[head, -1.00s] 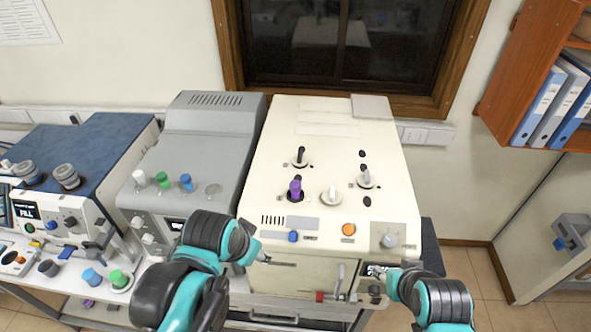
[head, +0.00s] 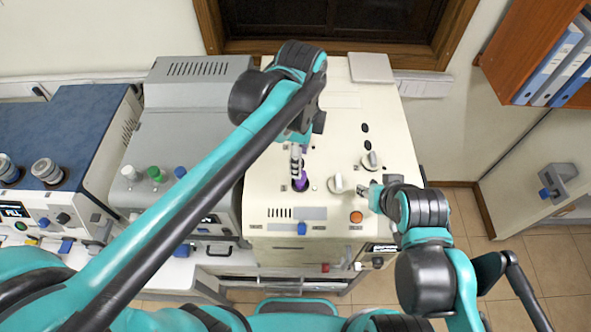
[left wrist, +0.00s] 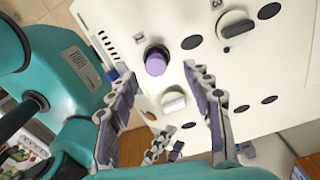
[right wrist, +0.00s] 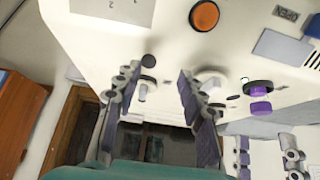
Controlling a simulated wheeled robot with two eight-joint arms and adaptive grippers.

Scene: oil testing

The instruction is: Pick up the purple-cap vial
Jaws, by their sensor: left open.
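The purple-cap vial stands in a round dark socket on the cream machine's sloped top; its purple cap shows in the head view (head: 300,183). The left wrist view shows the cap (left wrist: 156,62) between and just beyond my left fingertips. My left gripper (head: 298,158) is open, pointing down just above the cap, apart from it as far as I can tell. Its fingers (left wrist: 161,75) are spread and empty. My right gripper (head: 369,193) is over the machine's right side, right of the vial. Its fingers (right wrist: 160,78) are apart and empty. The cap also shows in the right wrist view (right wrist: 260,106).
The cream machine (head: 345,100) has a white knob (head: 336,184), a grey-white knob (head: 371,160) and an orange button (head: 356,217). A grey machine (head: 190,120) on the left holds white, green and blue caps. My left arm crosses above it.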

